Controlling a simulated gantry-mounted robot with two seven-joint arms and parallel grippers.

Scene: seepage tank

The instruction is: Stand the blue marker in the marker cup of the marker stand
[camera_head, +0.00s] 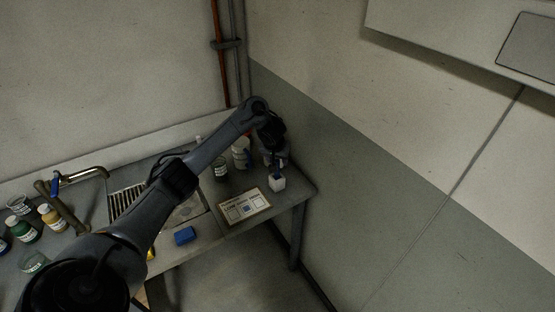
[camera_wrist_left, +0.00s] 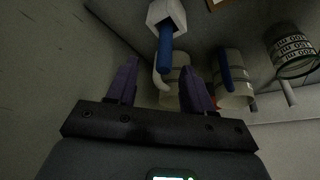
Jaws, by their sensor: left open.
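The white marker cup (camera_head: 277,184) stands near the right end of the bench; it also shows at the top of the left wrist view (camera_wrist_left: 167,14). The blue marker (camera_wrist_left: 165,50) has one end in the cup's opening, and its other end points toward my gripper. A bit of the marker shows above the cup in the head view (camera_head: 277,171). My left gripper (camera_head: 276,156) is above the cup. In the left wrist view its two fingers (camera_wrist_left: 160,80) are apart, with the marker's free end a little beyond them, not gripped. My right gripper is not in view.
Pale jugs (camera_head: 240,152) stand behind the cup, close to my gripper. A labelled board (camera_head: 244,206) and a blue block (camera_head: 185,236) lie to the left. Several bottles (camera_head: 50,216) stand far left. The wall is close on the right.

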